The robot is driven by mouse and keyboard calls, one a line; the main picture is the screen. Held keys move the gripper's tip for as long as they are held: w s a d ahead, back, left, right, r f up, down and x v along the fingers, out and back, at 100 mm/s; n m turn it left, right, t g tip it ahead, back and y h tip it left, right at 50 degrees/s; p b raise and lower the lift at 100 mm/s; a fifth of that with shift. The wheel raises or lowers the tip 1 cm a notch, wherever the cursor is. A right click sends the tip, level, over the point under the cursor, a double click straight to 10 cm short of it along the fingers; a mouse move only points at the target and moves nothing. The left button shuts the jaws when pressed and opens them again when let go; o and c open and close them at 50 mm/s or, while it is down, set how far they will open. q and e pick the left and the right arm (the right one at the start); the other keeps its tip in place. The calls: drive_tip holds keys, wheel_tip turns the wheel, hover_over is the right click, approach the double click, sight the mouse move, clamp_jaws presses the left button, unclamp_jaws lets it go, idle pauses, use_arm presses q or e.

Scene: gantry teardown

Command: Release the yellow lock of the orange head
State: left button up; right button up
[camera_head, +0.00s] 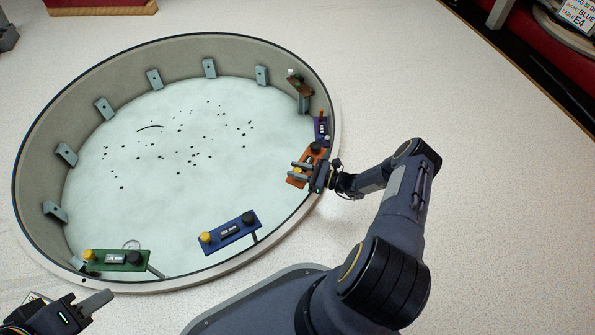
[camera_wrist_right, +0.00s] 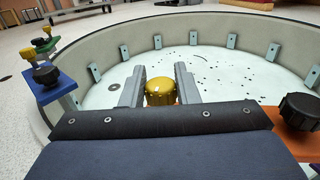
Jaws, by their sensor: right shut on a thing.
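The orange head (camera_head: 310,157) is on the right side of the round tub's rim in the head view. Part of it shows at the right of the right wrist view (camera_wrist_right: 298,137), with a black knob (camera_wrist_right: 300,110) on it. The yellow lock (camera_wrist_right: 160,91) is a round knob standing between the two fingers of my right gripper (camera_wrist_right: 158,88). My right gripper, also seen in the head view (camera_head: 301,169), is shut on the lock. My left gripper (camera_head: 97,302) is at the lower left, outside the tub; its jaw opening is unclear.
The round tub (camera_head: 185,57) has grey brackets along its inner wall and dark specks on its pale floor. A blue head (camera_head: 229,232) and a green head (camera_head: 117,260) are on the near rim. A purple head (camera_head: 321,128) is just beyond the orange one.

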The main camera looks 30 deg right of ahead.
drive_tip(key=shift+n+g+y, duration=0.6)
drive_tip(key=shift+g+y, duration=0.1)
drive_tip(key=o, duration=1)
drive_tip(key=shift+c, duration=0.2)
drive_tip(key=shift+d, duration=0.1)
drive_tip(key=p+v, duration=0.1)
drive_tip(key=v, duration=0.6)
drive_tip(key=shift+s+d, duration=0.2)
drive_tip(key=shift+s, duration=0.05)
drive_tip(key=shift+r+p, duration=0.15)
drive_tip(key=shift+p, duration=0.15)
